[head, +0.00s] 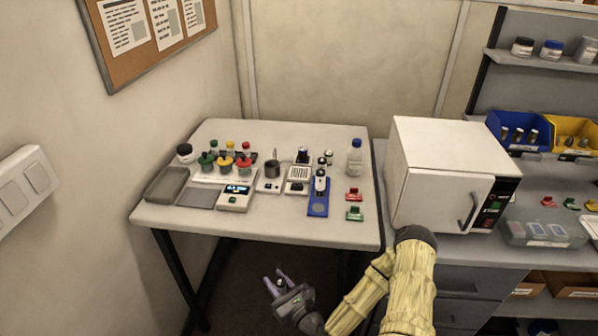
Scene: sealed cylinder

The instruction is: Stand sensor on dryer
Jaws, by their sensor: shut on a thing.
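My gripper (278,283) hangs low in front of the white table, below its front edge. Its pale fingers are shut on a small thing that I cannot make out. A small white device with a slotted top (298,174) stands on the table and may be the dryer. A blue stand (318,210) to its right bears an upright white and black cylinder (320,183). Small dark-topped pieces (328,156) stand behind it. I cannot tell which piece is the sensor.
The table (270,231) also bears a grey tray (165,184), a scale (235,198), colour-capped containers (226,163), a dark cup (272,169), a blue-capped bottle (355,160), and red (354,195) and green clips (354,214). A white oven-like box (435,175) stands right. The table's front strip is clear.

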